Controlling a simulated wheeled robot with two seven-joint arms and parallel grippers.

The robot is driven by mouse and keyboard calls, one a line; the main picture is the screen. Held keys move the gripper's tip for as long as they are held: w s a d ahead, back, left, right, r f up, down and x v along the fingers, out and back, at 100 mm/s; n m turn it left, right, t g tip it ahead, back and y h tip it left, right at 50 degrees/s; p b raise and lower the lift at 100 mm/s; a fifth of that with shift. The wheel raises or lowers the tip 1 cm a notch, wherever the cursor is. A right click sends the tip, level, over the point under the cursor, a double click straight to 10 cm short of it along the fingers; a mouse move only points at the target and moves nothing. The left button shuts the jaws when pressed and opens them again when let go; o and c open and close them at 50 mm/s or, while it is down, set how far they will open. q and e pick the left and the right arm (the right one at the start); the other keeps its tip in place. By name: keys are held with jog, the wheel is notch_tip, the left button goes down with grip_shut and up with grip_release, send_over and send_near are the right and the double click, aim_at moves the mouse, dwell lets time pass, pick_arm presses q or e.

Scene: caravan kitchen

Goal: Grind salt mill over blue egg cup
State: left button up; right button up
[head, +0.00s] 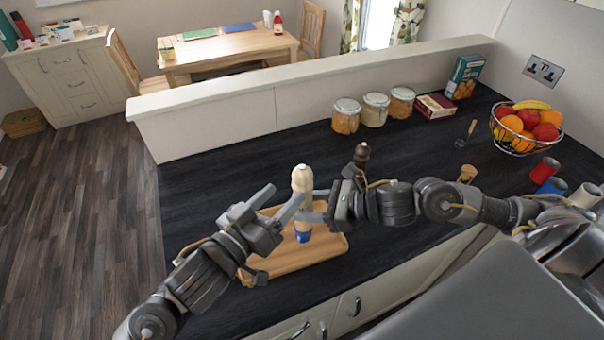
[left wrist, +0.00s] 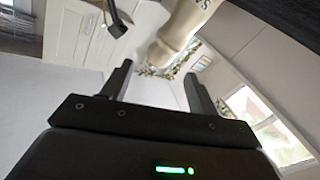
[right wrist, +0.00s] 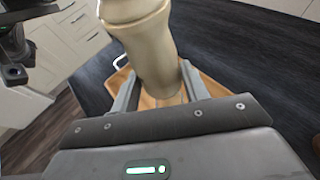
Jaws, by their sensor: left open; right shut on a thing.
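The cream salt mill (head: 302,179) is upright over the wooden tray, with its rounded top uppermost. My right gripper (head: 308,207) is shut on its lower body; the mill also shows between the fingers in the right wrist view (right wrist: 155,55). The blue egg cup (head: 303,237) shows directly below the mill in the head view; the gap between them cannot be judged. My left gripper (head: 285,196) is open beside the mill's upper part, on its left. In the left wrist view the lettered mill (left wrist: 183,32) shows ahead of the empty fingers (left wrist: 158,80).
The wooden tray (head: 280,264) lies on the dark counter. A dark mill (head: 361,154) stands behind my right arm. Glass jars (head: 375,110), a box (head: 465,76) and a fruit basket (head: 526,127) stand further back. The counter left of the tray is clear.

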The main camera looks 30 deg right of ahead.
aim_at(296, 182)
pick_arm(q)
jog(key=x, duration=0.8)
jog(key=c, duration=1)
